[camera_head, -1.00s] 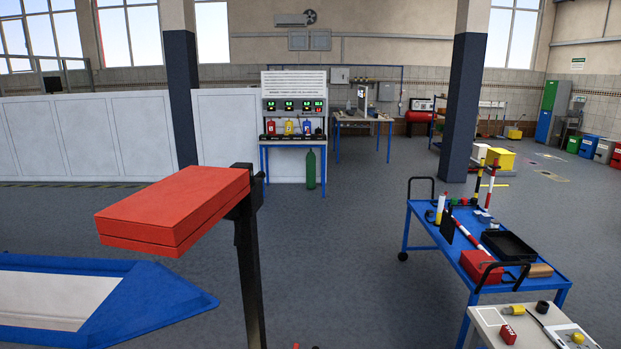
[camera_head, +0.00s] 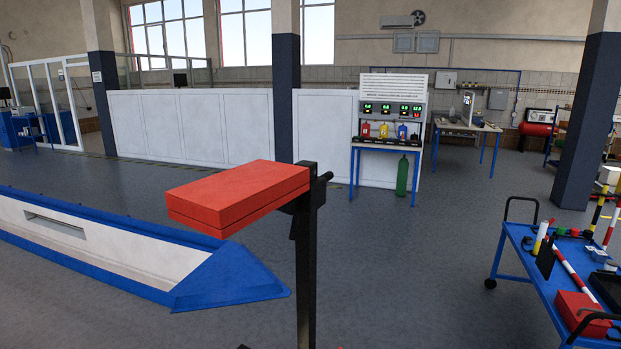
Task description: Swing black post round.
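The black post (camera_head: 306,265) stands upright just right of the picture's middle, and its foot is cut off by the bottom edge. A thick red block (camera_head: 238,197), made of two stacked layers, sits at the post's top and sticks out to the left. A small black fitting (camera_head: 322,178) shows at the post's upper right side. My gripper is not in view, so its place relative to the post cannot be told.
A low white platform with a blue pointed end (camera_head: 232,276) lies left of the post. A blue trolley (camera_head: 528,262) with tools stands at the right. A bench with coloured bottles (camera_head: 385,146) and white panels (camera_head: 195,130) are behind. Grey floor between post and trolley is clear.

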